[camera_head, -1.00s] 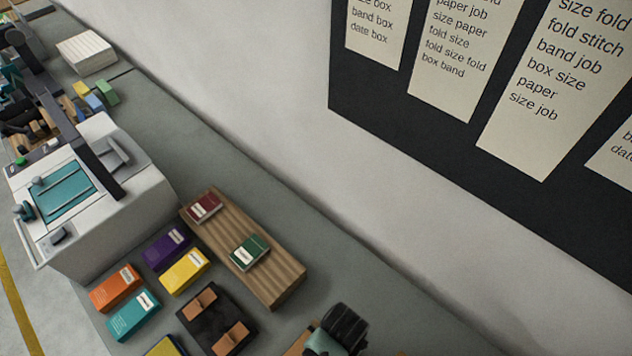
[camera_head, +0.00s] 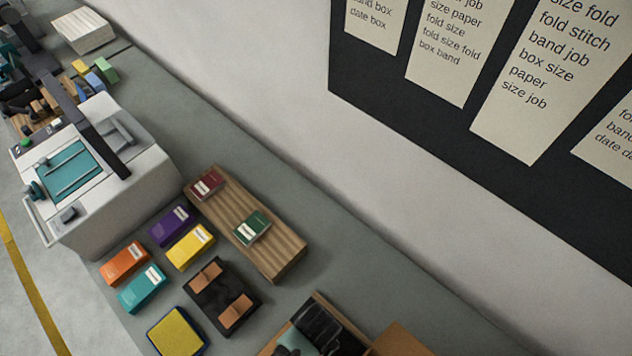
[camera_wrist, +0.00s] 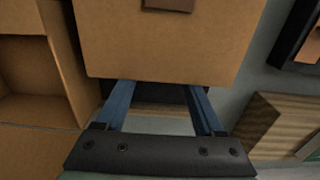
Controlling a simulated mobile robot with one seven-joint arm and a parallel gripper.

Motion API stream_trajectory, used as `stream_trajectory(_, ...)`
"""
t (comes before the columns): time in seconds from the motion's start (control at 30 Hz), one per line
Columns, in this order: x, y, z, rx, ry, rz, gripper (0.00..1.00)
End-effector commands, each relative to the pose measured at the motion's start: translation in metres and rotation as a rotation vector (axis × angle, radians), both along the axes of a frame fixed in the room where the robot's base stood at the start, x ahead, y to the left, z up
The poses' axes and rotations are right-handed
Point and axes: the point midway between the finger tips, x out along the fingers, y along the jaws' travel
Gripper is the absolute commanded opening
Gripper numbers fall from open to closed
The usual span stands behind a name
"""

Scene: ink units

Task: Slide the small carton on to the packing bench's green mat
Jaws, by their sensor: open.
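A brown cardboard carton (camera_wrist: 165,45) with a strip of darker tape fills the top middle of the wrist view. I cannot tell from its size here whether it is the small one. My gripper (camera_wrist: 160,98) shows below it with two blue fingers apart. The fingertips run up to the carton's lower edge and are hidden there; I cannot tell whether they touch it. Brown cardboard (camera_head: 402,342) also shows at the bottom edge of the head view, beside a dark and teal shape. No green mat can be made out.
An open cardboard box (camera_wrist: 38,75) stands left of the fingers in the wrist view. In the head view a wooden block (camera_head: 272,258) carries two small packs, near coloured packs, a black tray (camera_head: 208,303) and a white machine (camera_head: 140,190). The wall is behind.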

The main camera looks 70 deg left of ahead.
Motion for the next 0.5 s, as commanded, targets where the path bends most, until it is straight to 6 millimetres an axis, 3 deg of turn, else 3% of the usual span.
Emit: stream_trajectory(0.5, -0.028, -0.017, 0.001, -0.002, 0.003, 0.001, 0.7)
